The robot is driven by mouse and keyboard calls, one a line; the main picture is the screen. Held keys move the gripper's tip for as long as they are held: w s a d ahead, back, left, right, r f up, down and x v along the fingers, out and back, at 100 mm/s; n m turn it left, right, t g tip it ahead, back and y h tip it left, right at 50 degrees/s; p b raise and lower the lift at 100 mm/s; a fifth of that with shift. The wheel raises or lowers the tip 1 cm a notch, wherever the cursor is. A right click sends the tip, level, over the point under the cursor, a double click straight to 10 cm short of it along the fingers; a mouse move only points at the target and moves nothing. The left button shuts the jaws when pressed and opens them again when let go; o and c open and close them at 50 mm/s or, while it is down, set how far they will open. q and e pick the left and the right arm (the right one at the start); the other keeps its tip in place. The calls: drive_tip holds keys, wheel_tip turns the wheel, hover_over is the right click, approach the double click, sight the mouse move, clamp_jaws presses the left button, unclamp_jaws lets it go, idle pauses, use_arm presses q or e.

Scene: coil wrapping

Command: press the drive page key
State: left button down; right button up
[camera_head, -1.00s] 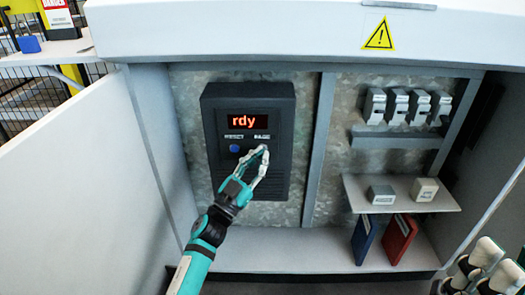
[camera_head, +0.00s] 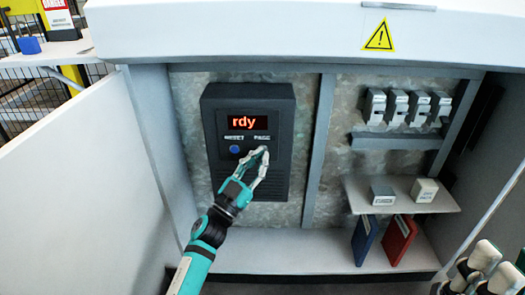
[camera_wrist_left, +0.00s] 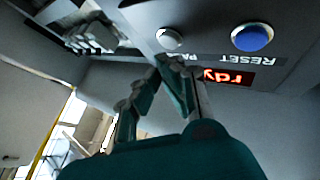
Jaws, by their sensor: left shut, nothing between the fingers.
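The drive (camera_head: 241,185) is a dark box on the cabinet's back panel. Its display (camera_head: 245,122) reads "rdy" in red. The blue key (camera_head: 235,149) is under the RESET label. The page key (camera_wrist_left: 170,39) shows in the left wrist view as a pale round button by the partly covered PAGE label.
Several pale switches (camera_head: 408,106) sit on the right panel. Below, a shelf (camera_head: 400,205) holds two small blocks, with a blue binder (camera_head: 364,240) and a red binder (camera_head: 399,240) beneath. The open door (camera_head: 90,185) stands left. The cabinet's top edge (camera_head: 280,40) overhangs.

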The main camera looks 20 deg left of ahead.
use_arm(q)
drive_tip(key=shift+w, duration=0.15)
drive_tip(key=shift+w+a, duration=0.1)
drive_tip(key=shift+w, duration=0.15)
idle(0.5)
drive_tip(key=shift+w+a, duration=0.1)
drive_tip(key=shift+w, duration=0.3)
idle(0.4)
drive_tip(key=shift+s, duration=0.1)
drive_tip(key=shift+s+d+p, duration=0.25)
drive_tip(key=shift+s+p, duration=0.3)
drive_tip(key=shift+s, duration=0.15)
